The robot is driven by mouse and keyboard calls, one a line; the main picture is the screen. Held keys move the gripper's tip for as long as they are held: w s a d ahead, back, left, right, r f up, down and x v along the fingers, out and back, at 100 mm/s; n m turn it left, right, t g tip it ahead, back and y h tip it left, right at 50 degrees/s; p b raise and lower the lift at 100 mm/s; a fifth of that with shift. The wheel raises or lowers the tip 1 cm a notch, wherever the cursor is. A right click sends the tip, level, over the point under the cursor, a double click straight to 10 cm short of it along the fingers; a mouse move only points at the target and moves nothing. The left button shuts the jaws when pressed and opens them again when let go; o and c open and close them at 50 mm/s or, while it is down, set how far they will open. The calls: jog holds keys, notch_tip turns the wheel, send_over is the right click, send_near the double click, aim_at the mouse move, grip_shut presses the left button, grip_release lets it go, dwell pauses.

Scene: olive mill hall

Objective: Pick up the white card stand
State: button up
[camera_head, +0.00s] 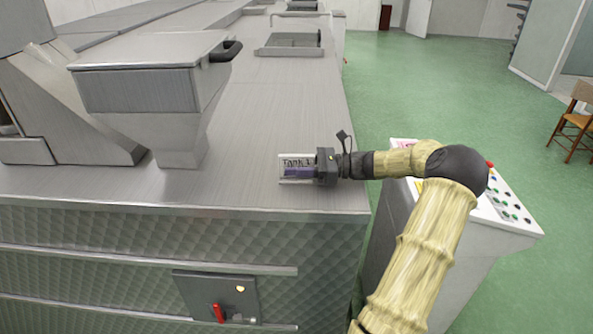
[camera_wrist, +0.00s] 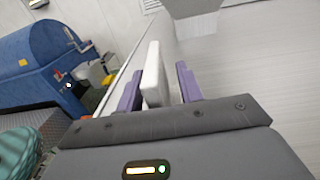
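The white card stand (camera_head: 293,160) stands near the right end of the metal machine top, with dark lettering that reads like "TANK 1". In the wrist view the stand (camera_wrist: 154,72) is a pale upright slab between the two purple fingers of my gripper (camera_wrist: 160,70). A narrow gap shows between the stand and the right finger. The left finger is very close to it, and I cannot tell whether they touch. The fingers are open around the stand.
A metal hopper (camera_head: 150,85) stands on the machine top (camera_head: 240,120) to the left. A white control console (camera_head: 505,215) with buttons is at the right, beneath my arm. A wooden chair (camera_head: 574,125) stands on the green floor.

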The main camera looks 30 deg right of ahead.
grip_shut()
notch_tip(320, 180, up, 10)
jog(key=b, duration=0.3)
dwell(0.4)
dwell(0.4)
